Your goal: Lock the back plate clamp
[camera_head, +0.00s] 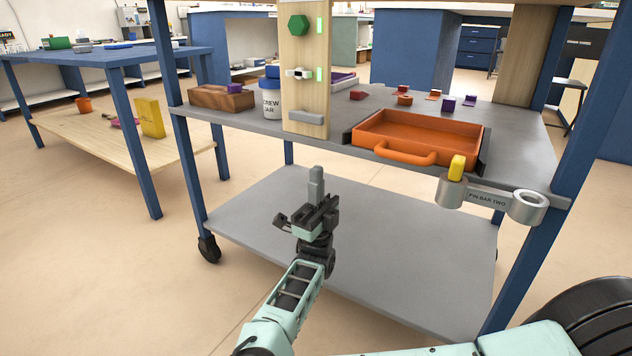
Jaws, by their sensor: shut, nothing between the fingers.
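An upright wooden plate (304,95) stands at the front of the grey shelf, left of centre. It carries a green hexagonal knob (298,26) at the top, a small grey and white latch-like fitting (299,73) below, and a grey bar (305,117) near its foot. Green strips show on its right edge beside the knob and the fitting. No part bears a readable clamp label, so I cannot tell which is the back plate clamp or its state. My gripper (316,180) is shut and empty, in front of and below the plate, apart from it.
An orange tray (424,148) with a front handle sits on the shelf at right. A labelled pin bar (487,197) with a yellow block (457,168) juts from the front edge.

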